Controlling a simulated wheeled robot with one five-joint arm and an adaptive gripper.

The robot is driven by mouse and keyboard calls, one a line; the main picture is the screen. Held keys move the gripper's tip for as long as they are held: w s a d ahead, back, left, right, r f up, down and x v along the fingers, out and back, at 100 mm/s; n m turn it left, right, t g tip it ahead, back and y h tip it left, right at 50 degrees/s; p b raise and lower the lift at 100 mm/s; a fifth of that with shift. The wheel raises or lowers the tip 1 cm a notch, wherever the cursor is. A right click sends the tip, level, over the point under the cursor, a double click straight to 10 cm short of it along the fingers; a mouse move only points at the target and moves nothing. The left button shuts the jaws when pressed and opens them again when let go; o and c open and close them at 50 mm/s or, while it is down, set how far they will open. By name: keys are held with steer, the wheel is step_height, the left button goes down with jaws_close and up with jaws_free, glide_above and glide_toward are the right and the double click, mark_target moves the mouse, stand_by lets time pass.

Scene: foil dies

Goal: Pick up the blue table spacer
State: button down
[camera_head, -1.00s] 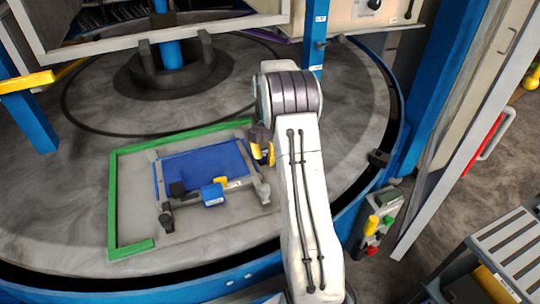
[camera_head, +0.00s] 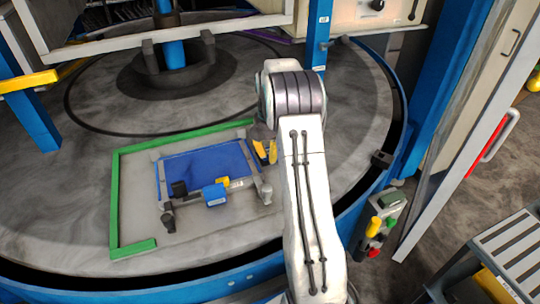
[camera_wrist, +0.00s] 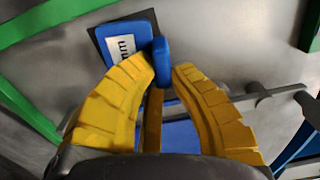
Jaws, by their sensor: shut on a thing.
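A slim blue piece, which I take for the blue table spacer (camera_wrist: 162,62), stands between my yellow fingertips in the wrist view. My gripper (camera_wrist: 164,76) is shut on it. In the head view my gripper (camera_head: 265,152) is over the right edge of the grey fixture frame, and the held piece cannot be made out there. A blue block with a white label (camera_head: 215,193) is at the fixture's front; a labelled blue block with "mm" on it (camera_wrist: 104,38) also shows beyond the fingertips. Whether it joins the held piece is unclear.
A blue post (camera_head: 317,35) stands behind my arm. The round table is bare around the border.

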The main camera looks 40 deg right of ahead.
steer(key=shift+r, duration=0.45)
step_height(320, 180, up, 3)
steer(key=shift+f+b, duration=0.2)
steer(key=shift+b, duration=0.1)
steer(key=d+r+p, duration=0.2)
steer(key=d+r, duration=0.1)
steer(key=d, duration=0.2)
steer(key=w+d+r+p, duration=0.1)
steer(key=d+r+p, duration=0.1)
steer(key=d, duration=0.4)
steer(key=shift+d+r, duration=0.2)
steer(key=shift+r, duration=0.7)
steer(key=shift+w, duration=0.1)
